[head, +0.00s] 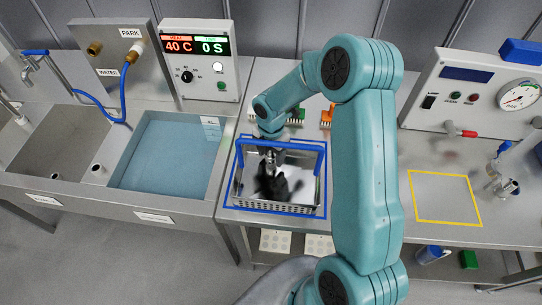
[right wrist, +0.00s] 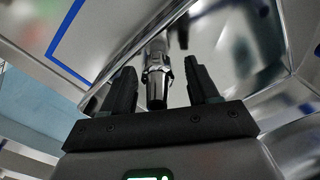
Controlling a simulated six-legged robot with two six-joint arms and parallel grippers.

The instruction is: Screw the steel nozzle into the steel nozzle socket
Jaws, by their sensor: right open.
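My right gripper (head: 272,186) is over the wire basket with the blue frame (head: 323,190), pointing down into it. In the right wrist view the gripper (right wrist: 160,66) is open, with a dark finger on each side. A shiny steel piece with a collar and a dark end (right wrist: 157,78), which looks like the steel nozzle, lies between the fingers, with gaps visible on both sides. In the head view my gripper hides most of what is in the basket. I cannot make out the steel nozzle socket for certain. My left gripper is not in view.
A sink (head: 170,150) and a panel with brass fittings and a blue hose (head: 124,85) stand left. A control box (head: 205,70) reads 40 C. A yellow square (head: 445,197) on the right bench is empty. A steel stand (head: 503,172) is beside it.

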